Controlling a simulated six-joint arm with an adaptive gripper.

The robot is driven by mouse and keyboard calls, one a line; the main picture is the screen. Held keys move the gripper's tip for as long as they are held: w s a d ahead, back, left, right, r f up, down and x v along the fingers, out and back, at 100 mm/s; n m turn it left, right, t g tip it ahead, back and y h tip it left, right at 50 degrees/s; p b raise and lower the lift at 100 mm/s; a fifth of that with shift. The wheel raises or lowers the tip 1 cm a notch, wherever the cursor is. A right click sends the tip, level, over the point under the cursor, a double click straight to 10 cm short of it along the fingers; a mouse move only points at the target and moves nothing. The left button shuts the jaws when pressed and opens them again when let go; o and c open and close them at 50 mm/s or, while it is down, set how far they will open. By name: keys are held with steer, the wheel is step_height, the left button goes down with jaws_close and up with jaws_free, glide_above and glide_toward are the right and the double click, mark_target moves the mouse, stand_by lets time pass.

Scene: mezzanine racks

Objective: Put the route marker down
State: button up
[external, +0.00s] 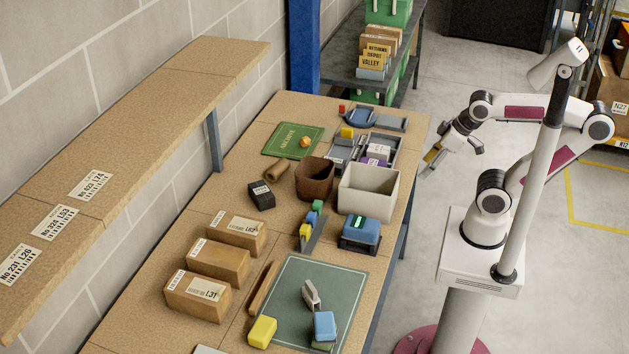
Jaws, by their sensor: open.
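My gripper (453,155) is open, hanging over the floor just off the right edge of the workbench (165,215). A small yellowish patch shows at its left finger; I cannot tell whether it is part of the finger or a separate thing. I cannot tell which object is the route marker. On the green mat (285,305) stand a grey-white upright piece (311,294) and a blue block (324,325). A yellow block (262,332) is at the mat's front left corner.
A cream bin (367,195), a brown bin (313,180) and a grey divided tray (380,150) stand on the bench. Several cartons (217,262) line its left side. A blue-topped device (360,232) sits near the right edge. A lamp post (535,170) rises beside my arm.

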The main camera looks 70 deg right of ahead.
steer(key=shift+w, duration=0.15)
steer(key=w+a+f+n+t+y, duration=0.1)
steer(key=w+a+n+y, duration=0.25)
steer(key=w+a, duration=1.15)
steer(key=w+a+f+n+y, duration=0.1)
steer(key=a+f, duration=0.3)
steer(key=a, duration=0.8)
steer(key=w+a+f+n+y, duration=0.1)
steer(key=a+f+n, duration=0.3)
steer(key=a, duration=0.9)
steer(key=shift+w+f+y, duration=0.2)
steer(key=shift+w+y, duration=0.2)
steer(key=shift+y, duration=0.05)
steer(key=shift+a+f+n, duration=0.1)
steer(key=shift+n, duration=0.15)
steer(key=shift+x, duration=1.25)
steer(key=shift+w, duration=0.1)
